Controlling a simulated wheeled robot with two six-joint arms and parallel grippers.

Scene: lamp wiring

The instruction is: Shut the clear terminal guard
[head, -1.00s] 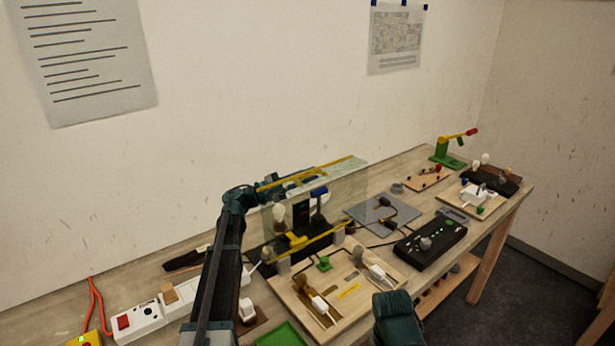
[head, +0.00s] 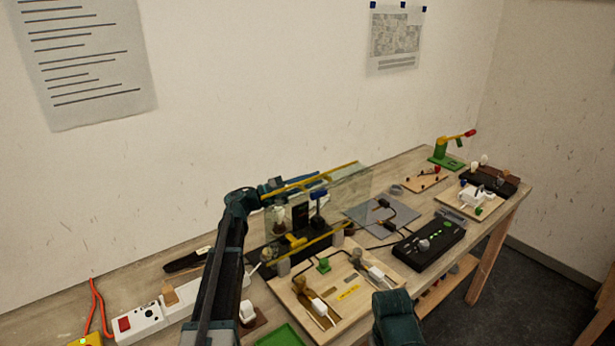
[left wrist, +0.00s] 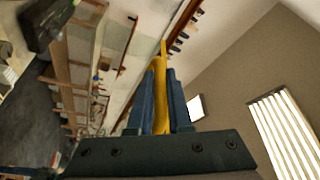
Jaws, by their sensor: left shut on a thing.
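The clear terminal guard (head: 345,194) is a see-through panel with yellow bars along its upper and lower edges. In the head view it stands tilted above the dark terminal base (head: 262,262), its upper edge raised off the table. My left gripper (head: 305,181) is at the guard's upper edge. In the left wrist view, the blue fingers (left wrist: 158,90) are shut on a yellow bar (left wrist: 160,68) of the guard. Parts behind the panel, including a blue-topped switch (head: 318,195), show through it. My right gripper's jaws are not visible.
A wooden board (head: 345,318) with a white plug lies in front of the guard. A grey plate (head: 372,214) and a black box (head: 428,243) are to its right. A white power strip (head: 140,321) is at the left.

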